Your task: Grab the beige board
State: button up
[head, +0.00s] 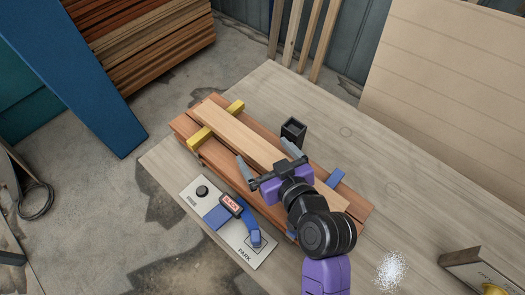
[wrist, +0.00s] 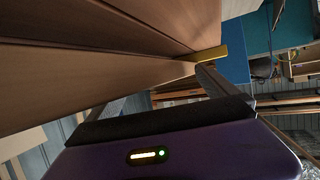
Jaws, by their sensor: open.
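The beige board (head: 228,126) is long and pale. It lies lengthwise on top of wider reddish-brown boards (head: 187,128) on the workbench. My gripper (head: 261,149) is open over the middle of the beige board, with one finger toward each long side. I cannot tell whether the fingers touch it. My wrist and arm hide part of the board's near end. In the wrist view, a large wooden surface (wrist: 100,75) fills the upper left, close to my gripper's fingers (wrist: 160,92).
Yellow blocks (head: 200,138) flank the board's far end; a blue block (head: 336,178) is near its other end. A black open box (head: 293,131) stands close on the right. A white panel (head: 238,236) with a blue tool (head: 250,222) lies left.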

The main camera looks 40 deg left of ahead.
jog(key=shift+c, duration=0.5)
grip_shut()
